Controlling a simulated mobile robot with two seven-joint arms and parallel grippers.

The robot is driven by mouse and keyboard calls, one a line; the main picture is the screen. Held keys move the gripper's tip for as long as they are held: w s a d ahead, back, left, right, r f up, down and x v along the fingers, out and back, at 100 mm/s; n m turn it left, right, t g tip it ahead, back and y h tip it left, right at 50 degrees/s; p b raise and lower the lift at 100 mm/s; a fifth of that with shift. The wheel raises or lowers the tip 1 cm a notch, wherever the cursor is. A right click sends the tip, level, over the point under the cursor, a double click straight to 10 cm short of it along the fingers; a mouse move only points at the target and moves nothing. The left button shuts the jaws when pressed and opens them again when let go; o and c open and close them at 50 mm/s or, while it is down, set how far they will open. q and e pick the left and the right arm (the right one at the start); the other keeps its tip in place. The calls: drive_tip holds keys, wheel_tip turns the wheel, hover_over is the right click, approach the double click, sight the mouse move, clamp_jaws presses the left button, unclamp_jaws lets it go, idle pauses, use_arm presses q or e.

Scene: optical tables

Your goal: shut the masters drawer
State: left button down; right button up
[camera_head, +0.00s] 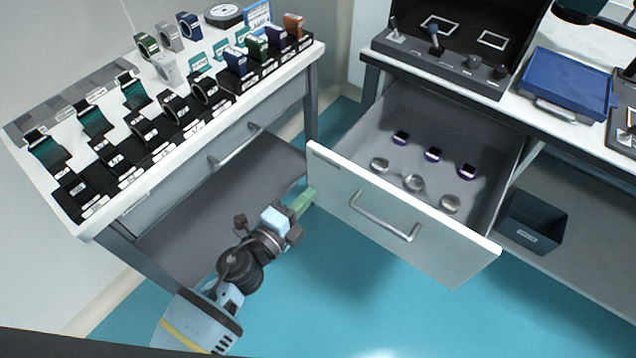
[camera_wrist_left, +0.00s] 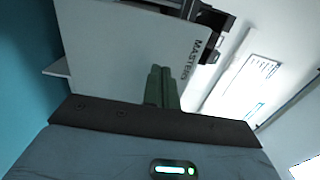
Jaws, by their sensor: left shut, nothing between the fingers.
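The masters drawer stands pulled out from under the right table, its white front (camera_head: 400,210) facing me with a bar handle (camera_head: 385,217). Inside lie several silver discs and purple-topped pieces. In the left wrist view the drawer front (camera_wrist_left: 110,50) fills the upper left and carries the word MASTERS. My left gripper (camera_head: 303,199) is shut and empty, its green fingers beside the left end of the front. In the wrist view the fingers (camera_wrist_left: 160,88) point toward the panel; I cannot tell whether they touch it. My right gripper is not in view.
A left table (camera_head: 105,205) holds rows of black stands and mounted optics, with a closed drawer beneath. The right table bears a black open case (camera_head: 450,65) and a blue box (camera_head: 567,83). A dark bin (camera_head: 531,222) sits on the lower shelf. Teal floor is clear before the drawer.

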sight(327, 175)
use_arm(q)
drive_tip(key=x, duration=0.3)
drive_tip(key=shift+w+d, duration=0.15)
drive_tip(key=shift+w, duration=0.05)
drive_tip(key=shift+w+d, duration=0.15)
drive_tip(key=shift+w, duration=0.15)
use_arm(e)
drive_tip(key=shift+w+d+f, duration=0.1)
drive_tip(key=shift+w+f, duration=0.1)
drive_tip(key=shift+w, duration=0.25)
use_arm(q)
drive_tip(key=shift+w, duration=0.1)
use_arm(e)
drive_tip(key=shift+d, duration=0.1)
